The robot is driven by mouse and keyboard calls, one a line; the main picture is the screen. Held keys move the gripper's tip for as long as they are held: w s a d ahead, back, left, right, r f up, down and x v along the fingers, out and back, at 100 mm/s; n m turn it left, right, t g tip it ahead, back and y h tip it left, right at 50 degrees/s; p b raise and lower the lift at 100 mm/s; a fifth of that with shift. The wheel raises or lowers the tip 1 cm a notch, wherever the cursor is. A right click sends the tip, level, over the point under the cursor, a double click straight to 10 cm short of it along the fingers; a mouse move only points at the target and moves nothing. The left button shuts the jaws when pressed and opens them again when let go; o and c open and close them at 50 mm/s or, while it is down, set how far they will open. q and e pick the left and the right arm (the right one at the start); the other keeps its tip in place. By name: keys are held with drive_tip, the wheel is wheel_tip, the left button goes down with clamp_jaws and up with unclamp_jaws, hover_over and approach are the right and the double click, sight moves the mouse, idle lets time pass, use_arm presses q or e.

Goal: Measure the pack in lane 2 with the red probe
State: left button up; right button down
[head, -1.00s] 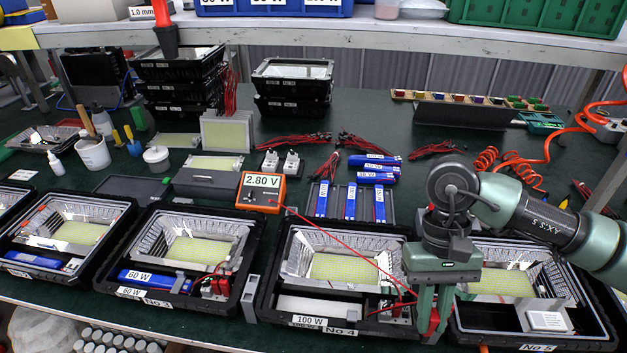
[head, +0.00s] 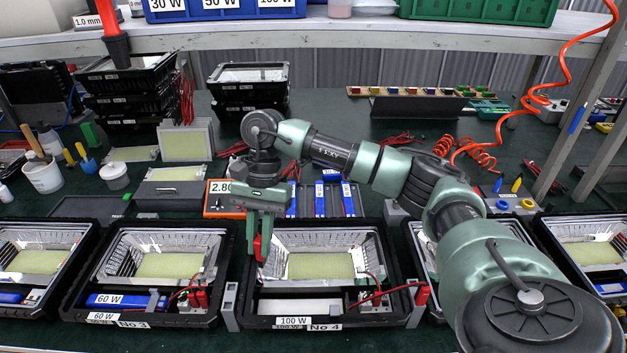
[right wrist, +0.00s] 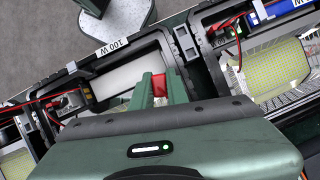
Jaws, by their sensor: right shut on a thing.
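My right gripper (head: 258,238) is shut on the red probe (head: 258,247), which points down over the left edge of the No 4 housing (head: 364,310). In the right wrist view the probe (right wrist: 160,85) shows red between the fingers. Behind, a rack holds three upright blue packs: a left one (head: 292,201), a middle one (head: 320,201) and a right one (head: 347,200). No lane numbers are readable. The orange meter (head: 225,205) is partly hidden by my right gripper; its display shows only "2.80" in part. My left gripper is not in view.
The No 3 housing (head: 75,305) stands left of No 4, with a blue 60 W pack (head: 120,300). A red connector (head: 421,294) sits at a grey bracket right of No 4. My right arm crosses above the rack. Black trays (head: 248,95) are stacked behind.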

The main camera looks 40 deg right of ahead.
drive_tip(key=w+d+f+m+t, duration=0.1)
drive_tip(key=w+d+m+t, duration=0.2)
drive_tip(key=d+m, duration=0.5)
drive_tip(key=w+d+f+m+t+h, duration=0.1)
drive_tip(key=w+d+m+t, duration=0.2)
drive_tip(key=d, duration=1.4)
drive_tip(key=w+m, duration=0.3)
drive_tip(key=m, duration=0.3)
drive_tip(key=shift+m, duration=0.3)
drive_tip(key=shift+f+b, duration=1.95)
drive_tip(key=shift+f, duration=1.05)
drive_tip(key=shift+f+b, duration=0.4)
drive_tip(key=shift+f, duration=0.25)
drive_tip(key=shift+r, duration=0.1)
wheel_tip(320, 180, up, 7)
drive_tip(key=p, duration=0.5)
